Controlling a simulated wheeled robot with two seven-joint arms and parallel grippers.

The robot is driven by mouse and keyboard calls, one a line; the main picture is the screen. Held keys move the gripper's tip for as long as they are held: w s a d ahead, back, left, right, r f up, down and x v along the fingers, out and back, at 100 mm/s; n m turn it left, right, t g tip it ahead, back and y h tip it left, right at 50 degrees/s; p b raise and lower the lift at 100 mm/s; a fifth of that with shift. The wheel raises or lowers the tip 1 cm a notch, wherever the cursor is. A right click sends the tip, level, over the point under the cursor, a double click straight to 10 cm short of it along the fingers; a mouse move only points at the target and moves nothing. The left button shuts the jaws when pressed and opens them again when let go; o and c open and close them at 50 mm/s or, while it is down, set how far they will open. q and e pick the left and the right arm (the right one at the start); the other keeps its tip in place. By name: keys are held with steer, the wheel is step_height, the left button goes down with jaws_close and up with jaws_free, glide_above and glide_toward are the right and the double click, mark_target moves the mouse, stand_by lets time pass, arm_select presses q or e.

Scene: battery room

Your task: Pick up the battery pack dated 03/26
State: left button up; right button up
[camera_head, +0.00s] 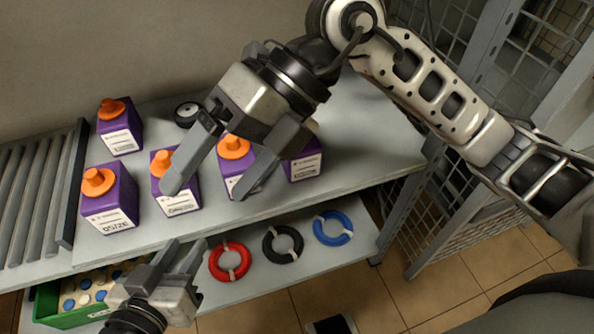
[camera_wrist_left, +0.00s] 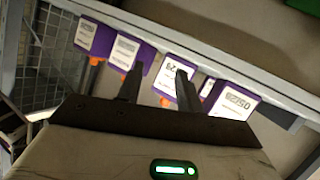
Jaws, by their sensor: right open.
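Several purple battery packs with orange caps stand on the grey shelf. The front-left pack (camera_head: 110,200) has a label that seems to read 05/26. Others are the back-left pack (camera_head: 119,128), the middle pack (camera_head: 177,190), the pack (camera_head: 238,177) under my right gripper, and a partly hidden pack (camera_head: 304,162); their dates are too small to read surely. My right gripper (camera_head: 207,188) is open above the middle packs, nothing between its fingers. My left gripper (camera_head: 185,246) is open and empty, low before the shelf; its fingers also show in the left wrist view (camera_wrist_left: 158,78).
A roller rack (camera_head: 30,195) borders the shelf's left. A black-and-white round item (camera_head: 187,113) lies behind the packs. The lower shelf holds red (camera_head: 229,261), black (camera_head: 283,244) and blue (camera_head: 333,228) rings and a green crate (camera_head: 50,305). A mesh cabinet (camera_head: 480,215) stands right.

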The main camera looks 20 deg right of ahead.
steer(key=w+d+f+m+t+h+b, duration=0.25)
steer(key=w+d+f+t+h, duration=0.2)
steer(key=w+d+h, duration=0.35)
step_height(320, 180, up, 2)
steer(key=m+t+h+b, duration=0.2)
steer(key=t, duration=0.1)
glide_above(307, 165)
steer(key=s, duration=0.1)
steer(key=b+x, duration=0.2)
steer(key=x, duration=0.6)
steer(key=shift+w+d+f, duration=0.2)
steer(key=shift+w+f, duration=0.05)
steer(key=shift+f, duration=0.05)
steer(key=b+x, duration=0.1)
steer(key=x, duration=0.3)
steer(key=a+b+x, duration=0.1)
steer(key=shift+w+f+b, duration=0.2)
steer(key=shift+f+b, duration=0.1)
steer(key=shift+f, duration=0.05)
steer(key=shift+w+f, duration=0.1)
steer(key=shift+f, duration=0.05)
steer(key=c, duration=1.5)
steer(key=shift+c, duration=0.6)
arm_select(q)
steer(key=d+h, duration=0.1)
steer(key=n+t+h, duration=0.1)
steer(key=d, duration=0.1)
steer(key=shift+w+d+f+n+t+h, duration=0.25)
steer(key=shift+d+f+n+t+h, duration=0.05)
steer(key=shift+d+f+h, duration=0.1)
